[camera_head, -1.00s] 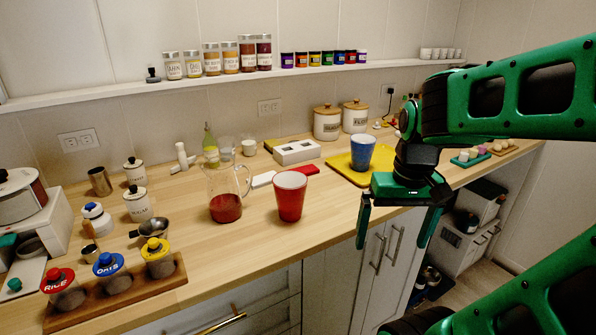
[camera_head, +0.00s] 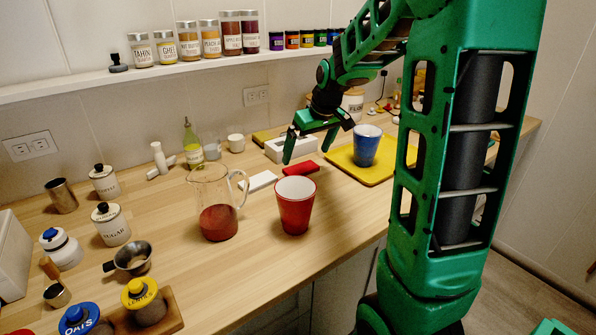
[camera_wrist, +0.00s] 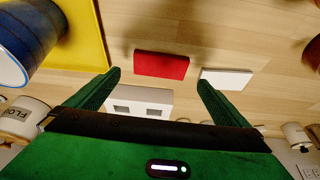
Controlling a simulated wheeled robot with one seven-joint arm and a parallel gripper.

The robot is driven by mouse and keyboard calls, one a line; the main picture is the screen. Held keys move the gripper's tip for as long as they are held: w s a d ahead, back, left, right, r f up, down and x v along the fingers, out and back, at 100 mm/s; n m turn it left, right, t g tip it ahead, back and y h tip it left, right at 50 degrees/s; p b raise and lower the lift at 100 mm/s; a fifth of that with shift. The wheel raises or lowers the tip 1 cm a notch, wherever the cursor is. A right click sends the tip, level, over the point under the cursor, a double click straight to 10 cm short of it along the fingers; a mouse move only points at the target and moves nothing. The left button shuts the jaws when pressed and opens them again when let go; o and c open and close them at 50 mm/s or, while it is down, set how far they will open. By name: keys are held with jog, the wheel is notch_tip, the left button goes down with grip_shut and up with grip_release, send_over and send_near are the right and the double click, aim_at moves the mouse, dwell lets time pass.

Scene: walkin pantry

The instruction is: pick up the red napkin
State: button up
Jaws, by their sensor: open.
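The red napkin (camera_head: 300,168) is a flat, folded red rectangle lying on the wooden counter, behind the red cup and left of the yellow tray. In the wrist view the red napkin (camera_wrist: 161,65) lies beyond the fingertips, between their lines. My gripper (camera_head: 308,146) is open and empty, above the counter near the napkin and the white box. In the wrist view my gripper (camera_wrist: 158,78) shows its two green fingers spread apart. I see no contact with the napkin.
A white folded piece (camera_head: 258,181) lies left of the napkin. A red cup (camera_head: 295,208) and a glass pitcher (camera_head: 215,205) stand in front. A blue cup (camera_head: 366,146) stands on the yellow tray (camera_head: 378,176). A white box (camera_head: 290,146) is behind.

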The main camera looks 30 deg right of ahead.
aim_at(301, 168)
jog(key=shift+x, duration=3.1)
jog(key=c, duration=0.9)
